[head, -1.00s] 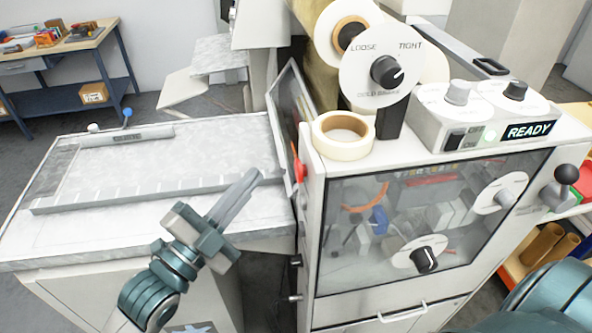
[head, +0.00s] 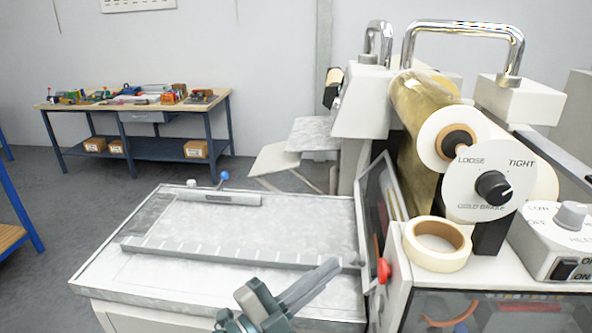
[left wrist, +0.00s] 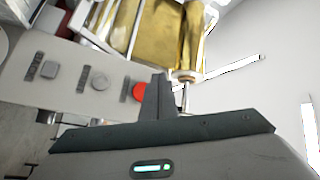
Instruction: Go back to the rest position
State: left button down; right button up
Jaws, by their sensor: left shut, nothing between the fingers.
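My left gripper (head: 325,272) is shut with nothing between its fingers. In the head view it is in front of the machine's flat metal feed table (head: 250,232), its fingers pointing up and to the right over the table's front right part. In the left wrist view the closed fingers (left wrist: 158,80) stand up in front of a panel with a red button (left wrist: 141,92). I cannot tell whether they touch anything. My right gripper is not in view.
To the right stands the machine with a gold foil roll (head: 420,135), a tape roll (head: 437,245), a brake dial (head: 493,188) and a red knob (head: 383,270). A workbench (head: 135,104) with tools stands at the back left. Grey floor is open between bench and machine.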

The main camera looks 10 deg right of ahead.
pick_arm(q)
jog(key=s+a+f+n+y, duration=0.2)
jog(key=a+f+n+y, duration=0.5)
jog(key=f, duration=0.4)
jog(key=s+a+f+n+y, duration=0.1)
jog(key=a+f+n+y, duration=0.5)
jog(key=a+f, duration=0.45)
jog(key=s+a+f+n+g+y, duration=0.2)
jog(key=s+a+f+n+g, duration=0.15)
jog(key=s+a+f, duration=0.55)
jog(key=s+a+f+n+g+y, duration=0.25)
jog(key=s+a+f+n, duration=0.25)
jog(key=s+a, duration=0.45)
jog(key=s+d+f+g+b, duration=0.1)
jog(key=s+f+b, duration=0.1)
jog(key=f, duration=1.5)
jog(key=s+d+f+b, duration=0.1)
jog(key=s+f+b, duration=0.1)
jog(key=f, duration=1.4)
jog(key=s+a+f+g+b, duration=0.1)
jog(key=s+a+f+b, duration=0.2)
jog(key=s+f, duration=1.4)
jog(key=shift+s+a+f+g+y, duration=0.2)
jog(key=shift+a+f+g+y, duration=0.15)
jog(key=shift+f, duration=1.25)
